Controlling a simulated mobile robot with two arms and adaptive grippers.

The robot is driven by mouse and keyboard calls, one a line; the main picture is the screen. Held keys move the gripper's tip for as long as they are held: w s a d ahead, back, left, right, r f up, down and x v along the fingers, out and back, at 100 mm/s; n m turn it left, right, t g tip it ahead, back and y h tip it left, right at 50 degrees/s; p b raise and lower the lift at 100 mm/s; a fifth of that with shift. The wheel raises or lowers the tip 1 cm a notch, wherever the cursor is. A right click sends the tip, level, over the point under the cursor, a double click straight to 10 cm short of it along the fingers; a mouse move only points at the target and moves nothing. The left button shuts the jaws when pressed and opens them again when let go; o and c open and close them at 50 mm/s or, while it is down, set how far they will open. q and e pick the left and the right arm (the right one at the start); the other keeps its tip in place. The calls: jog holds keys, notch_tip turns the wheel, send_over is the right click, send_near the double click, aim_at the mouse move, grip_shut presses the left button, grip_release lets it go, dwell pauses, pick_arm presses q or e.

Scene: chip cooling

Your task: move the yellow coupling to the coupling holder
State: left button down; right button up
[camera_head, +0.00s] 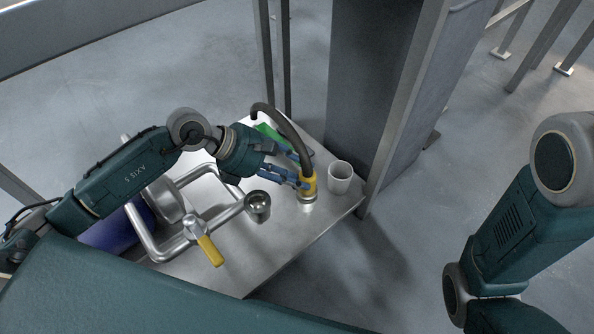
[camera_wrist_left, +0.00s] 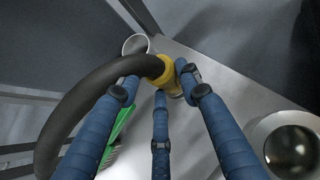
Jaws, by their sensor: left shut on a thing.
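The yellow coupling (camera_head: 309,187) is on the end of a black hose (camera_head: 292,128) and has a silver lower end. My left gripper (camera_head: 303,181) is shut on it, with blue fingers around its side. The coupling is roughly upright over the right part of the metal table; I cannot tell whether it touches the top. In the left wrist view the fingers close around the yellow coupling (camera_wrist_left: 171,85). A round metal socket (camera_head: 258,206), likely the coupling holder, stands left of the coupling; it also shows in the left wrist view (camera_wrist_left: 290,147). My right gripper is out of view.
A white cup (camera_head: 340,177) stands just right of the coupling. Bent metal pipes (camera_head: 150,240) and a yellow-handled valve (camera_head: 210,250) lie to the left. A green object (camera_head: 268,131) is behind the gripper. A grey column (camera_head: 372,90) rises behind the table (camera_head: 285,240).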

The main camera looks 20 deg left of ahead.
pick_arm(q)
jog(key=shift+f+b, duration=0.3)
jog(key=shift+f, duration=0.6)
jog(key=c, duration=1.1)
grip_release()
jog(key=v, duration=1.2)
jog(key=shift+d, duration=0.1)
